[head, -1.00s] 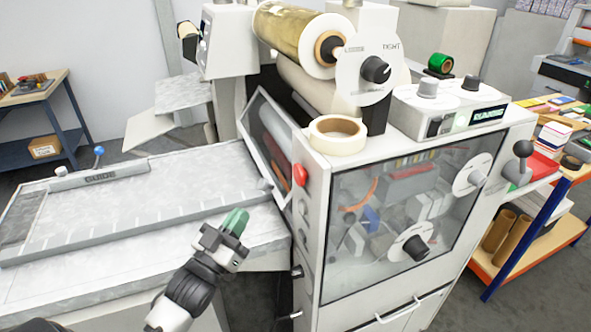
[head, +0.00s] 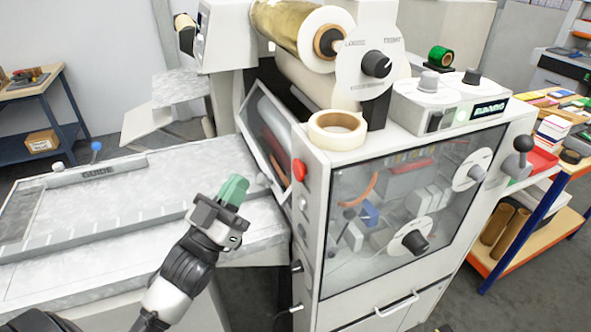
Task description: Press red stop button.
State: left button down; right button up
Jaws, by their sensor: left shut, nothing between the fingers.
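The red stop button (head: 299,170) sits on the narrow left face of the white machine (head: 315,225), near its top front corner, below a roll of tape. My left gripper (head: 235,190) has green fingertips, which are shut with nothing between them. It hangs above the feed table, to the left of the button and slightly lower in the picture. A clear gap shows between the fingertips and the button. My right gripper is not in view.
The tilted clear guard (head: 267,135) stands just behind and left of the button. The feed table (head: 130,225) with its guide bar (head: 95,173) lies under my left arm. A tape roll (head: 337,130) rests on the machine's top. Dark knobs line its left side below the button.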

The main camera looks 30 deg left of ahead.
aim_at(301, 170)
pick_arm(q)
jog(key=w+d, duration=0.4)
jog(key=w, duration=0.1)
jog(key=shift+w+d, duration=0.3)
jog(key=shift+d, duration=0.1)
dwell(1.9)
jog(key=shift+w+d, duration=0.25)
jog(key=shift+w, duration=0.05)
jog(key=shift+w+d, duration=0.25)
jog(key=shift+w, duration=0.05)
dwell(0.8)
dwell(0.3)
jog(key=shift+s+a+p, duration=0.35)
jog(key=shift+s+a, duration=0.15)
jog(key=shift+s, duration=0.15)
